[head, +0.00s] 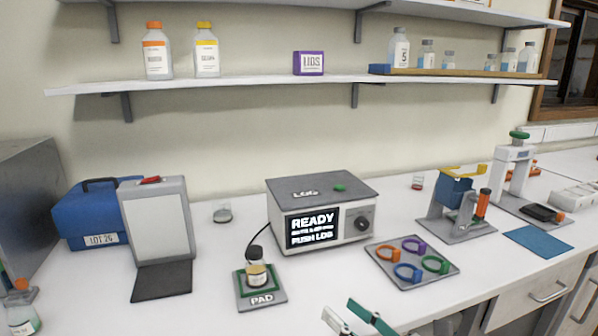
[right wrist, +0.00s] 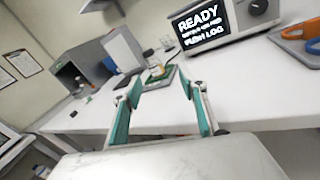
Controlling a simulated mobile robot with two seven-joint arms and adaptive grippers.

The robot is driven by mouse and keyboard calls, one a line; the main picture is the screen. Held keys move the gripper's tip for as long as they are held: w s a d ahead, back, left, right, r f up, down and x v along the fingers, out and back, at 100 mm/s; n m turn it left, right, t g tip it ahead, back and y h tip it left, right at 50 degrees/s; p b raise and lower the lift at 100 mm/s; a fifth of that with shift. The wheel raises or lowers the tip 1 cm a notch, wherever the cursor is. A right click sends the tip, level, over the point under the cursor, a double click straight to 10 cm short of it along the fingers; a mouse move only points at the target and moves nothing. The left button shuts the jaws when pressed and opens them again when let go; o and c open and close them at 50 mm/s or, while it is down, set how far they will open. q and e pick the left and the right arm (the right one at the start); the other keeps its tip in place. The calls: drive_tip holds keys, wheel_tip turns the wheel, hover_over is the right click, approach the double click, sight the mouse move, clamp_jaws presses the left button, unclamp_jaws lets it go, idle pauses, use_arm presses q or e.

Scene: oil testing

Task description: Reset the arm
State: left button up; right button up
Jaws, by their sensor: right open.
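My right gripper (head: 355,312) is at the bottom edge of the head view, low in front of the bench. In the right wrist view its two teal-padded fingers (right wrist: 166,92) stand wide apart with nothing between them. A small bottle (head: 257,275) with a dark cap and amber liquid stands upright on the grey pad (head: 262,300) marked PAD, apart from the gripper. The logger box (head: 322,212) behind it shows READY and PUSH LOG on its screen, with a green button (head: 339,187) on top. My left gripper is not in view.
A white-faced board (head: 158,225) and a blue case (head: 85,215) stand at left. Bare white bench lies between the pad and the tray.

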drive_tip(key=s+d+f+m+h, duration=0.1)
drive_tip(key=d+f+m+h, duration=0.5)
drive_tip(key=m, duration=0.5)
drive_tip(key=s+d+f+m+h, duration=0.2)
drive_tip(key=d+f+m+h, duration=0.25)
drive_tip(key=d+m, duration=0.5)
drive_tip(key=s+d+f+m+g+h, duration=0.35)
drive_tip(key=s+d+f+m, duration=0.2)
drive_tip(key=s, duration=0.25)
drive_tip(key=s+d+f+m+g+h, duration=0.2)
drive_tip(key=s+d+f+m+g, duration=0.25)
drive_tip(key=s+d+m, duration=0.2)
drive_tip(key=w+a+f+m+t+y, duration=0.1)
drive_tip(key=a+f+m+t+y, duration=0.2)
drive_tip(key=a+f+y, duration=0.4)
drive_tip(key=shift+w+a+f+t+y, duration=0.15)
drive_tip(key=shift+a+f+t+y, duration=0.45)
drive_tip(key=shift+a+f, duration=3.5)
drive_tip(key=shift+a+r+m, duration=0.25)
drive_tip(key=shift+a+r, duration=0.6)
drive_tip(key=shift+r, duration=0.05)
drive_tip(key=shift+c, duration=0.2)
